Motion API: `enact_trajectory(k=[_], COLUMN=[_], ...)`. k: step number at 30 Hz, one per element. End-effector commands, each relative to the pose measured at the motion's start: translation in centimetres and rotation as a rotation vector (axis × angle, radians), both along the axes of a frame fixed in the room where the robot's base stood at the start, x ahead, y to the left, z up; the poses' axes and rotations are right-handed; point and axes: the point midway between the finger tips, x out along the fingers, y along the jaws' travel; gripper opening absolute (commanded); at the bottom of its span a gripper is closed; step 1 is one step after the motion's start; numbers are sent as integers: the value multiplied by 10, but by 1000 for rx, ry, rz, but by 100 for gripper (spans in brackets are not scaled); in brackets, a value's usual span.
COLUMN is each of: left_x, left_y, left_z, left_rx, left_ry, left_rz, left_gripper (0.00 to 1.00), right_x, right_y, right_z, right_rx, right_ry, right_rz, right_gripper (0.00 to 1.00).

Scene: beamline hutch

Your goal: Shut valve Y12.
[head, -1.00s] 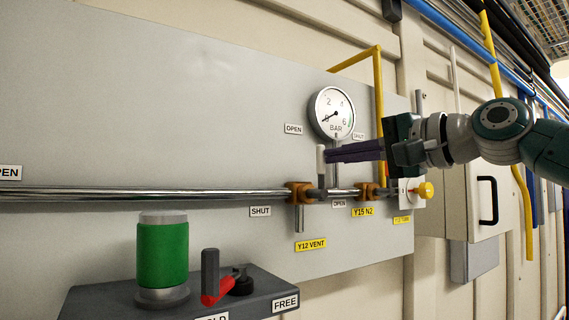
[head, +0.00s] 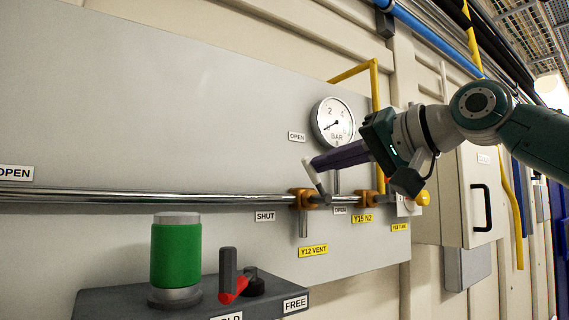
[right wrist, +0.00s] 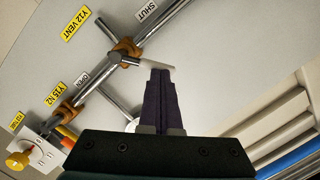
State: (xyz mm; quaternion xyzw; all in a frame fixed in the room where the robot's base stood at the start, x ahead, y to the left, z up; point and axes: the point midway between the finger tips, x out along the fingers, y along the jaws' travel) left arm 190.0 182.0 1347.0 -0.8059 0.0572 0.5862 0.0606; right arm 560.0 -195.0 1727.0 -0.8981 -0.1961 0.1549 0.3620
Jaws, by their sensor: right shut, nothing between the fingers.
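Valve Y12 (head: 304,198) is a brass-coloured body on the steel pipe, above the yellow Y12 VENT label (head: 313,250). Its lever (head: 316,178), with a pale grip, leans up and left, between the OPEN label (head: 297,136) and the SHUT label (head: 265,216). My right gripper (head: 314,163) is shut and empty, its dark fingertips against or very near the lever's grip from the right. The right wrist view shows the fingertips (right wrist: 160,72) at the pale grip (right wrist: 158,66), with the valve body (right wrist: 125,51) beyond. My left gripper is out of view.
Valve Y15 N2 (head: 366,198) sits just right on the same pipe. A pressure gauge (head: 332,121) is above, close to my fingers. A yellow knob (head: 424,198) is further right.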

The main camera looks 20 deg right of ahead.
Motion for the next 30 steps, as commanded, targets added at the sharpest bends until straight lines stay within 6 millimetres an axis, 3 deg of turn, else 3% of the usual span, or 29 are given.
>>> enact_trajectory(k=[30], left_x=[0], left_y=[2], left_z=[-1], left_rx=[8], left_ry=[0], left_rz=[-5], left_gripper=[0], right_x=[-7], right_y=[19], right_z=[-29], right_rx=[-634], right_ry=[-228], right_rz=[1], right_gripper=[0])
